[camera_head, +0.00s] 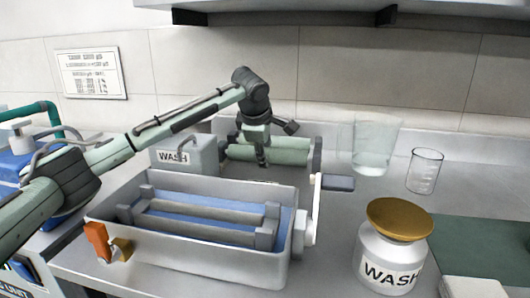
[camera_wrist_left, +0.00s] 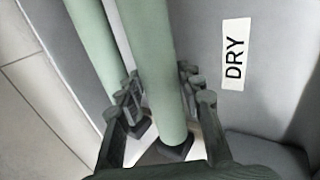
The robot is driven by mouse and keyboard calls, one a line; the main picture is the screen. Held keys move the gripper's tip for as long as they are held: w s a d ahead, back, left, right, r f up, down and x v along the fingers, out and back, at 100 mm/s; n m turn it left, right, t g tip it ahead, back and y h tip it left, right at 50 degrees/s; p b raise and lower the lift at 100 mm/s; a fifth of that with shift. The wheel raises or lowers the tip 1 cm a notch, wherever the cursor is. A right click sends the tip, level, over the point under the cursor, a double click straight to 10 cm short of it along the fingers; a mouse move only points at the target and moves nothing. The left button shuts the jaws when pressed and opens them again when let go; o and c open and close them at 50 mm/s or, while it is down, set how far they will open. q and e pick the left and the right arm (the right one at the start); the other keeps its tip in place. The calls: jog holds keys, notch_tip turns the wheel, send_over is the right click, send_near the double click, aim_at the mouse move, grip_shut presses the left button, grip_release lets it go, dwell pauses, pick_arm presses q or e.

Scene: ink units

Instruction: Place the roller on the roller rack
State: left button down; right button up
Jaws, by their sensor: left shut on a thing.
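My left gripper (camera_head: 262,158) reaches in from the left and points down at the back of the bench. It is shut on a green roller (camera_head: 285,155). In the left wrist view the gripper's (camera_wrist_left: 160,85) dark fingers lie on both sides of this roller (camera_wrist_left: 150,60). A second green cylinder (camera_wrist_left: 96,40) runs beside it, apart from it. Dark end pieces show at the near ends of both. The frames do not show clearly which part is the roller rack, or whether the held roller rests on it. My right gripper is not in view.
A grey tray (camera_head: 190,258) with blue liquid and grey bars stands in front. A WASH box (camera_head: 182,158) stands behind it. A WASH jar (camera_head: 385,262), beaker (camera_head: 424,172) and clear container (camera_head: 375,145) stand right. A DRY label (camera_wrist_left: 235,54) is on a grey surface.

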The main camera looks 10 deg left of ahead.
pick_arm(q)
jog(key=shift+f, duration=0.1)
jog(key=c, duration=1)
grip_release()
jog(key=shift+s+d+r, duration=0.1)
jog(key=shift+s+r, duration=0.1)
jog(key=shift+r, duration=0.15)
jog(key=b+v, duration=0.1)
jog(key=v, duration=1)
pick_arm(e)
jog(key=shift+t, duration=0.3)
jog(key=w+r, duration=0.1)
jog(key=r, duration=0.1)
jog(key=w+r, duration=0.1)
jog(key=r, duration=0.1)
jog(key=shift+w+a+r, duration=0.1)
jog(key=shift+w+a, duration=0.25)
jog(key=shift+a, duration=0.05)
pick_arm(q)
jog(key=shift+r, duration=0.15)
